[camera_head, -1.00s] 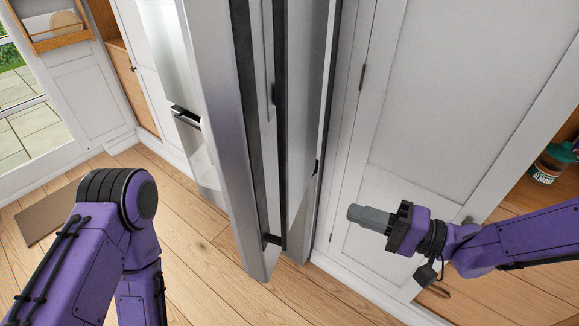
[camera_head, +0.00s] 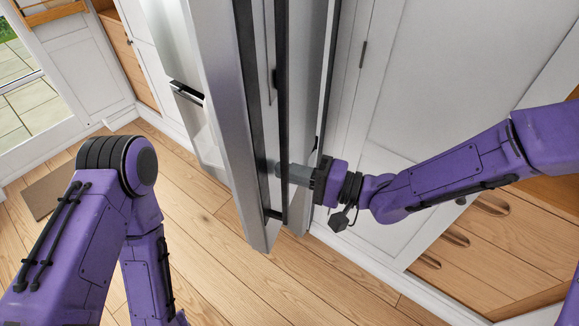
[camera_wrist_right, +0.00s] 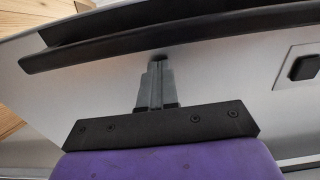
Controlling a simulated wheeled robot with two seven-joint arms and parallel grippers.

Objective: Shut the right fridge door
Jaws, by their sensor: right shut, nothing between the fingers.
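The right fridge door (camera_head: 228,130) is a tall silver panel with dark strips along its edge, and it stands open in the middle of the head view. My right gripper (camera_head: 280,170) comes in from the right with its fingers shut and empty. Its tips are at the dark-edged side of the door. In the right wrist view, the shut fingers (camera_wrist_right: 158,68) point at the pale door panel (camera_wrist_right: 215,85), just below its long dark strip (camera_wrist_right: 150,45). I cannot tell whether the tips touch it. My left arm shows at lower left, but its gripper is out of view.
White cabinet panels (camera_head: 425,85) stand to the right, with wooden drawers (camera_head: 480,245) beneath my right arm. The wooden floor (camera_head: 200,265) is clear in front of the door. A brown mat (camera_head: 47,193) lies at left.

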